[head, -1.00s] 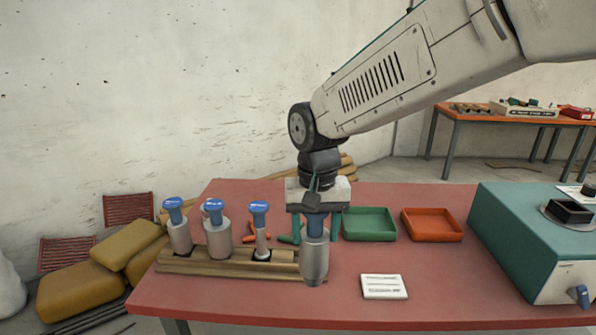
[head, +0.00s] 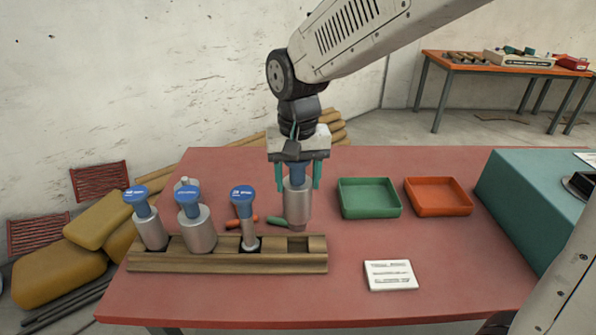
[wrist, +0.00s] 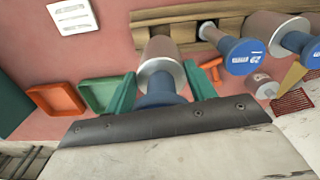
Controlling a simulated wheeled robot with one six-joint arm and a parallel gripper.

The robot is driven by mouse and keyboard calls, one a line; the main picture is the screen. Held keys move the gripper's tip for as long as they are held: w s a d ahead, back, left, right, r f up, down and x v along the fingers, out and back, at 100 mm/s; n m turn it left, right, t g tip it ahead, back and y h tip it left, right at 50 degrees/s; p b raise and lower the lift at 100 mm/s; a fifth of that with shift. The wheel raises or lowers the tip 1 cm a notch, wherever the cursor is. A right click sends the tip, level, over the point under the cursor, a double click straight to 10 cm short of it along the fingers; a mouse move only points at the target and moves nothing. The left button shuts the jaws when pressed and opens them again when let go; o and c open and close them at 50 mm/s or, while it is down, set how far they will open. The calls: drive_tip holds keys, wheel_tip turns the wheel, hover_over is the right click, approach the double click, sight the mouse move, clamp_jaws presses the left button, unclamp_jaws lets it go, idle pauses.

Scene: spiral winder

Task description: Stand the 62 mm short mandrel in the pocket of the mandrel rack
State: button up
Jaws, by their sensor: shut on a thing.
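My gripper (head: 297,186) is shut on a short grey mandrel (head: 297,208) with a blue top and holds it upright. The mandrel also shows between the green fingers in the wrist view (wrist: 160,52). The wooden mandrel rack (head: 225,263) lies along the table's left front. Its rightmost pocket (head: 298,244) is empty. In the head view, the held mandrel's lower end shows just above that pocket, apparently clear of the rack; its exact depth I cannot tell. Three other blue-topped mandrels stand in the rack, the nearest a thin one (head: 249,225).
A green tray (head: 369,212) and an orange tray (head: 440,210) sit right of my gripper. A white card (head: 390,275) lies right of the rack. Small red and green pieces lie behind the rack. A teal machine (head: 530,210) stands at the right.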

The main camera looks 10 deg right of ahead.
sight(298, 209)
drive_tip(key=shift+f, duration=4)
drive_tip(key=o, duration=1.7)
drive_tip(key=shift+s, duration=0.1)
drive_tip(key=shift+f, duration=0.1)
wheel_tip(298, 209, up, 8)
drive_tip(key=shift+f, duration=0.1)
